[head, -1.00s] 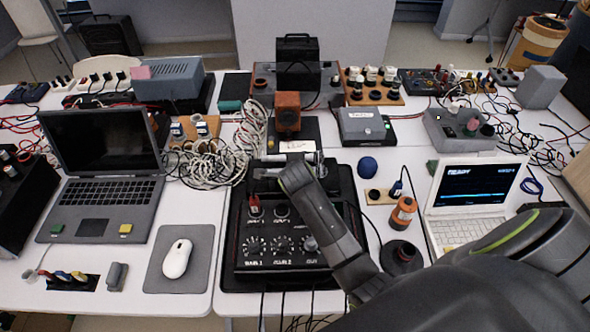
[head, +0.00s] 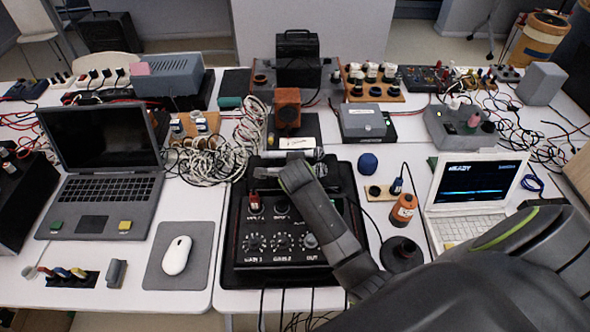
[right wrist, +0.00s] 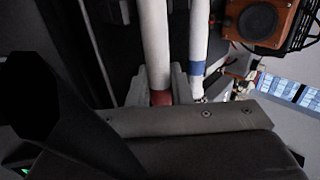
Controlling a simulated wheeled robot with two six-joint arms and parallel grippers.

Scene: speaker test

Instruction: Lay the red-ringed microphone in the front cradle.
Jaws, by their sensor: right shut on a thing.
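The red-ringed microphone (right wrist: 155,45) is a white tube in the right wrist view, with its dark red ring (right wrist: 161,98) close to my palm. My right gripper (right wrist: 159,76) is shut on it, one grey finger on each side. A second white microphone (right wrist: 199,30) with a blue ring lies alongside, a small gap to the right. In the head view my right gripper (head: 268,173) is over the rear of the black mixer (head: 284,225), largely hidden by my wrist. I cannot make out the front cradle or whether the held microphone touches it. My left gripper is out of view.
The orange speaker (head: 288,108) stands behind the mixer and also shows in the right wrist view (right wrist: 258,20). Tangled white cables (head: 228,150) lie left of it.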

